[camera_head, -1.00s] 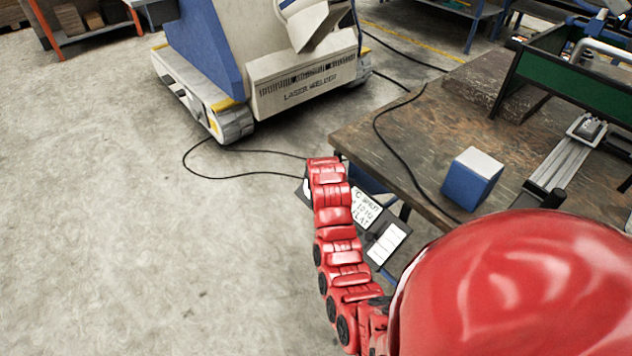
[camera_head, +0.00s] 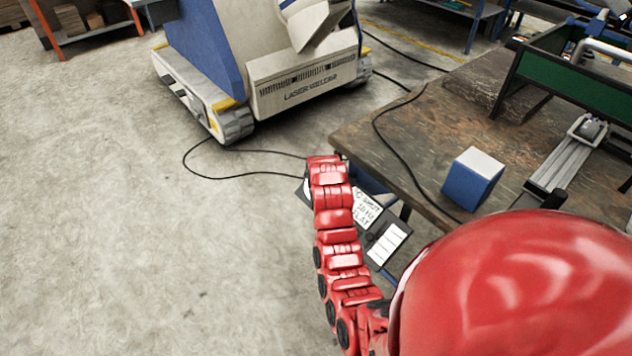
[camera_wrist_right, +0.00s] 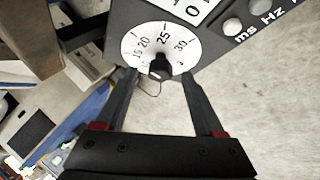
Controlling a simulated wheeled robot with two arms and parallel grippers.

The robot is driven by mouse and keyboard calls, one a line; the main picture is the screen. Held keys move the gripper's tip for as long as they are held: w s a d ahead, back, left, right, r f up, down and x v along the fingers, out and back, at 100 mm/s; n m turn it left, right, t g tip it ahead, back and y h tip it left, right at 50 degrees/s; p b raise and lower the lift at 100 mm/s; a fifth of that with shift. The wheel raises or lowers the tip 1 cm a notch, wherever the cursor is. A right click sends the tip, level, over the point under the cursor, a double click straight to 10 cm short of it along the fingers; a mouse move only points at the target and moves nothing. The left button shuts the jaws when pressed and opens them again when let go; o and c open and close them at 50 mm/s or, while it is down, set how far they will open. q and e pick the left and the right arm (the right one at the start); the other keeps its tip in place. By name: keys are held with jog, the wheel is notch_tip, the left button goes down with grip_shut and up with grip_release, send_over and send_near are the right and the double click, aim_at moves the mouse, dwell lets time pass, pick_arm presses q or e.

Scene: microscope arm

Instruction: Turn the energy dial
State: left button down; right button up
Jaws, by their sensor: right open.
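The energy dial (camera_wrist_right: 159,66) shows in the right wrist view as a black knob on a white round scale (camera_wrist_right: 138,52) marked 15, 20, 25 and 30. It is set in a dark control panel (camera_wrist_right: 221,44). My right gripper (camera_wrist_right: 160,76) is open, with its two fingers on either side of the knob. I cannot tell whether they touch it. In the head view, a dark panel with white labels (camera_head: 386,243) is partly hidden behind my red arm, and the dial cannot be made out there. My left gripper is not in view.
A worn workbench (camera_head: 430,140) stands at the right with a blue block (camera_head: 473,178) on it. A laser welder (camera_head: 300,85) stands behind on the floor. Black cables (camera_head: 240,178) run across the floor and bench. The floor at left is clear.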

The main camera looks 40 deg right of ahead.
jog(key=p+v, duration=0.5)
jog(key=v, duration=1.1)
jog(key=shift+f, duration=0.1)
